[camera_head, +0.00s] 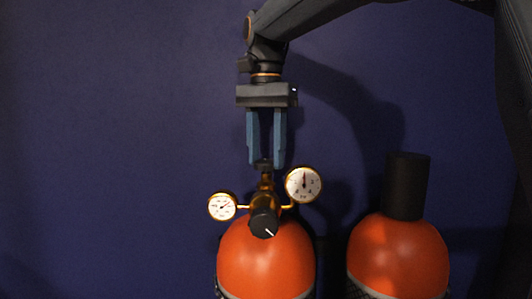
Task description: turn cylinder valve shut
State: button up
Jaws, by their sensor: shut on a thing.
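An orange gas cylinder (266,262) stands below my arm, with a brass valve (266,184) on its top. A small dark handle (264,165) sits at the top of the valve, mostly hidden between the fingers. My gripper (265,162) points straight down from above, its two blue fingers shut on this handle. A black knob (264,224) with a white mark faces me on the regulator. A small gauge (222,206) is on the left and a larger gauge (303,184) is on the right.
A second orange cylinder (398,258) with a tall black cap (406,186) stands to the right. A plain dark blue wall (110,120) is behind. The space left of the cylinders looks clear. My arm reaches in from the upper right.

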aim_at(266, 161)
jog(key=shift+m, duration=1.1)
jog(key=o, duration=1.1)
jog(key=shift+c, duration=0.2)
notch_tip(266, 161, up, 8)
jog(key=shift+f+b, duration=0.2)
jog(key=shift+b, duration=0.7)
jog(key=shift+r, duration=0.1)
